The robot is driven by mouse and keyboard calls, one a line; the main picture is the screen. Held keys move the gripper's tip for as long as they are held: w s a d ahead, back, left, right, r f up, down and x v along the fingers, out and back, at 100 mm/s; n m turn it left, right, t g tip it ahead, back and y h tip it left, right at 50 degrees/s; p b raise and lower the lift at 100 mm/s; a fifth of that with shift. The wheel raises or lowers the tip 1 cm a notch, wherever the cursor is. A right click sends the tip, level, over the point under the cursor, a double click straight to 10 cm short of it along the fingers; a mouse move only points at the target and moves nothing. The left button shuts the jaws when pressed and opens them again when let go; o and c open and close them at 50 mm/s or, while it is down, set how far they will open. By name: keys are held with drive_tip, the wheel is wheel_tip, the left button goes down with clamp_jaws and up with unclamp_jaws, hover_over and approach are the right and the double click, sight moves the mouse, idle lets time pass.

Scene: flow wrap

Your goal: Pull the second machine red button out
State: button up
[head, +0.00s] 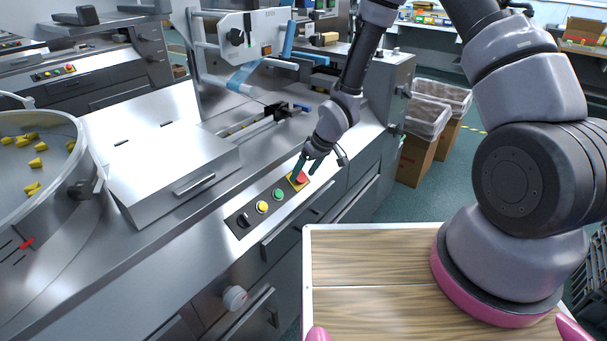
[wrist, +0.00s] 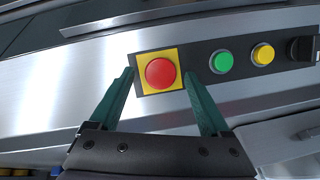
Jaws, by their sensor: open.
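The red button (wrist: 160,73) sits on a yellow square plate at one end of a dark control panel. In the head view the red button (head: 301,177) is partly covered by my gripper. My gripper (head: 304,168) is over that end of the panel, pointing down. In the wrist view my gripper (wrist: 163,90) is open, with one green finger on each side of the yellow plate. Nothing is held between the fingers. I cannot tell whether the fingertips touch the panel.
On the same panel are a green button (head: 278,195), a yellow button (head: 262,207) and a black knob (head: 243,220). A round bowl (head: 60,125) with yellow pieces stands at left. Another machine's red button (head: 70,68) is at the back left.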

drive_tip(key=shift+a+f, duration=0.2)
drive_tip(key=shift+f, duration=0.25)
clamp_jaws()
